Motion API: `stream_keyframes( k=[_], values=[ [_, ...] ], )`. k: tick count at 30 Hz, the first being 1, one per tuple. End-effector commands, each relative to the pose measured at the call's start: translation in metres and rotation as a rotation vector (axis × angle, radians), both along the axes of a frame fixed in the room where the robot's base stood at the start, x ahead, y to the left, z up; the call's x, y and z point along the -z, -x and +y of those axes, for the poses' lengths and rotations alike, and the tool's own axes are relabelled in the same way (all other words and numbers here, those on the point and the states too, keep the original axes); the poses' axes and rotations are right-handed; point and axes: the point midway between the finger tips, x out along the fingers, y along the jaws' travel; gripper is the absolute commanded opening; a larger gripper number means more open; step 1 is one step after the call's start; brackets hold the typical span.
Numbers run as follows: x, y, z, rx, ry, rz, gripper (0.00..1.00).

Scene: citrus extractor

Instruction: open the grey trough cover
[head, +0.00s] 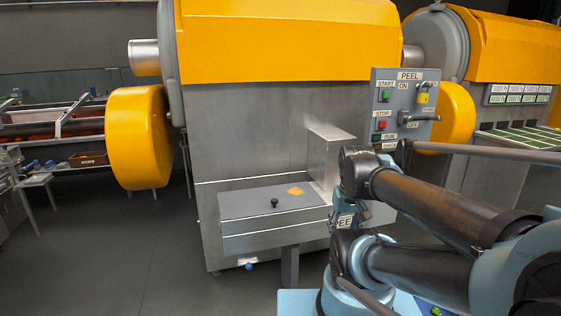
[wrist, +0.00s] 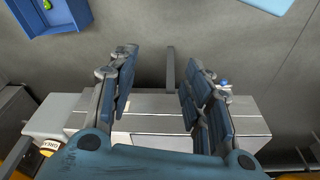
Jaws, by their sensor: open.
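The grey trough cover (head: 245,204) lies flat and closed on the metal trough (head: 275,235) at the front of the orange-hooded machine. A black knob (head: 275,203) stands up near its middle, and an orange-yellow label (head: 295,191) lies behind the knob to the right. My gripper (wrist: 157,92) is open and empty in the wrist view, with pale metal parts of the machine beyond its fingers. I cannot make out the knob there. In the head view my arm is at the trough's right end, and my gripper is largely hidden behind my arm links.
A metal box (head: 331,160) rises at the cover's right rear. The PEEL control panel (head: 405,110) with buttons and a lever handle stands to the right. A metal post (head: 290,266) is below the trough. The floor (head: 110,260) at left is clear.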

Motion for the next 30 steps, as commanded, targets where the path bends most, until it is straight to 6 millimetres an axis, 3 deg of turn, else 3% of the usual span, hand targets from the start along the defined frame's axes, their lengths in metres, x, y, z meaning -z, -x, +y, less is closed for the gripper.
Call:
stream_keyframes(
  k=[4,8,18,30],
  values=[
    [0.0,0.0,0.0,0.001,0.0,-0.001,0.45],
    [-0.015,-0.013,0.004,-0.026,0.001,0.008,0.45],
    [-0.065,-0.075,0.029,-0.146,0.009,0.048,0.45],
    [-0.102,-0.159,0.073,-0.287,0.021,0.096,0.45]
  ],
)
